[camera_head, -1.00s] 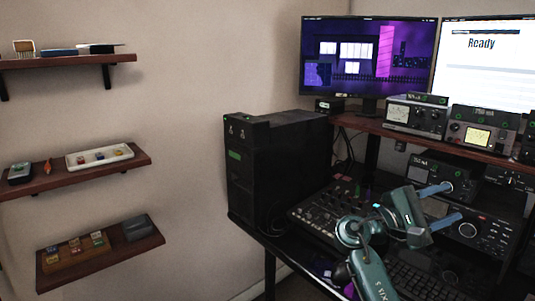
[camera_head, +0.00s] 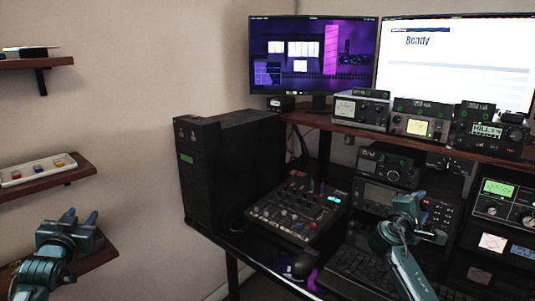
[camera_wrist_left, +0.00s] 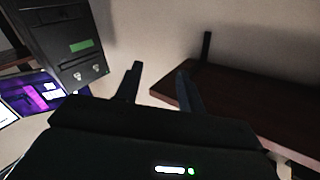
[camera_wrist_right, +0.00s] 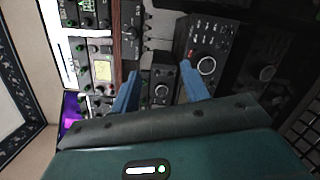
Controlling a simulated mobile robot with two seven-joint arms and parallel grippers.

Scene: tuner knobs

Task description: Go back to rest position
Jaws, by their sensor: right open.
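My left gripper (camera_head: 81,215) is at the lower left of the head view, in front of the lowest wall shelf. In the left wrist view its two dark fingers (camera_wrist_left: 158,72) stand apart with nothing between them. My right gripper (camera_head: 425,203) is at the lower right of the head view, in front of the radio equipment and above the keyboard. In the right wrist view its blue fingers (camera_wrist_right: 160,80) are apart and empty, facing a small radio (camera_wrist_right: 161,92) and a larger radio with a round knob (camera_wrist_right: 206,66).
A black computer tower (camera_head: 230,165) stands on the desk's left end, beside a mixer (camera_head: 297,208). A keyboard (camera_head: 365,275) lies under my right arm. Radios and meters line the raised shelf (camera_head: 345,130) below two monitors. Wall shelves (camera_head: 55,178) are at left.

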